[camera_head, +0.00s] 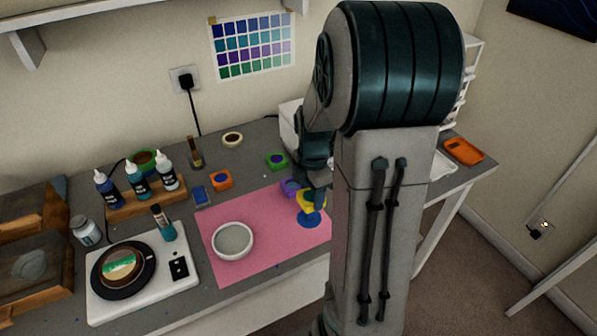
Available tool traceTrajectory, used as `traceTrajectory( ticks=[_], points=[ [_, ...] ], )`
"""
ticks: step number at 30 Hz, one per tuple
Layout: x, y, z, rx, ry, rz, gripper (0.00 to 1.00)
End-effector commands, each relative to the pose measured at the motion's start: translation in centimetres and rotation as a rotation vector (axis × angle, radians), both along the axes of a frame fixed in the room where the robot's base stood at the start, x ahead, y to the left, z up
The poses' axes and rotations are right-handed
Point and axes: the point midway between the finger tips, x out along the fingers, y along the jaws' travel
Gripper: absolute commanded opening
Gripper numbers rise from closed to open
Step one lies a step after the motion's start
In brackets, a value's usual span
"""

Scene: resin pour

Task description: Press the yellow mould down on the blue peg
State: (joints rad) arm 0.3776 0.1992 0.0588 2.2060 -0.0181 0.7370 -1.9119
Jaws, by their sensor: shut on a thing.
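The yellow mould (308,199) is at the right part of the pink mat (270,262). My gripper (316,189) is shut on it from above, partly hidden by my own arm. The blue peg (309,218) shows as a round blue shape on the mat, just below the mould in the picture. I cannot tell whether the mould touches the peg or hangs a little above it.
A purple block (290,188) sits close to the left of the mould. A white bowl (232,240) stands on the mat further left. Green (276,162) and orange (221,180) blocks lie behind the mat. My arm hides the table to the right.

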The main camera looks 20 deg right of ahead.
Motion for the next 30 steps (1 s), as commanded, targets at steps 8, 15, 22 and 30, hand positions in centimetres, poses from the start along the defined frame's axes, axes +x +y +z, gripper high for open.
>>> traceTrajectory(
  ticks=[8, 15, 22, 30],
  points=[
    [0.0, 0.0, -0.4, 0.000, 0.000, 0.000, 0.32],
    [0.0, 0.0, -1.8, 0.000, 0.000, 0.000, 0.32],
    [0.0, 0.0, -3.6, 0.000, 0.001, 0.000, 0.32],
    [0.0, 0.0, -5.6, 0.000, 0.001, 0.000, 0.32]
  ],
)
